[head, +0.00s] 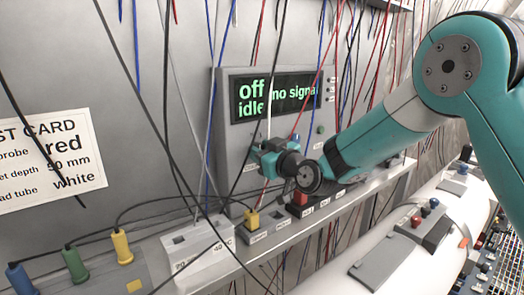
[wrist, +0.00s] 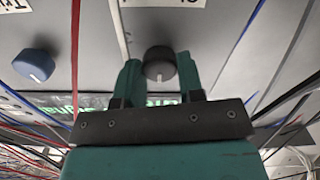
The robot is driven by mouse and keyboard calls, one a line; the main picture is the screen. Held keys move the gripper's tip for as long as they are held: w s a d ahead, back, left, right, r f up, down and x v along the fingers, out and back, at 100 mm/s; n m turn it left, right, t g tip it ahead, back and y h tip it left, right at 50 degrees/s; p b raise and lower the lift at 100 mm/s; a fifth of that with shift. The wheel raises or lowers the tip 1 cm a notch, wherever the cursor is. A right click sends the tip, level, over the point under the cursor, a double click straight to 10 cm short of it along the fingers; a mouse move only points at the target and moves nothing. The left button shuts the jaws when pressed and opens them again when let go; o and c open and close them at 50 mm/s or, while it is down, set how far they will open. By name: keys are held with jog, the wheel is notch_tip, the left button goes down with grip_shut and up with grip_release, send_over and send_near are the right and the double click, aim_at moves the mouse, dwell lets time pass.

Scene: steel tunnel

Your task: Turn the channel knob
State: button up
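A dark round knob (wrist: 158,62) on the grey panel shows between the two teal fingers of my gripper (wrist: 160,72) in the wrist view. The fingers stand apart, one on each side of it; I cannot tell if they touch it. A label above it is cut off, so I cannot read whether it is the channel knob. In the head view my gripper (head: 262,158) is at the front of the grey instrument box (head: 230,135), below its display, and hides this knob. The display (head: 285,95) reads "off", "idle" and "no signal" in green.
A blue knob (wrist: 34,65) with a white mark sits beside the dark one. Loose wires hang around the box. A shelf (head: 270,238) below carries a white block (head: 198,245) and a red-topped part (head: 299,197). A test card (head: 50,160) is on the left wall.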

jog(key=shift+f+b, duration=0.1)
jog(key=shift+b, duration=0.2)
jog(key=shift+m+b, duration=2.5)
jog(key=shift+m, duration=1.4)
jog(key=o, duration=0.9)
jog(key=shift+d, duration=0.1)
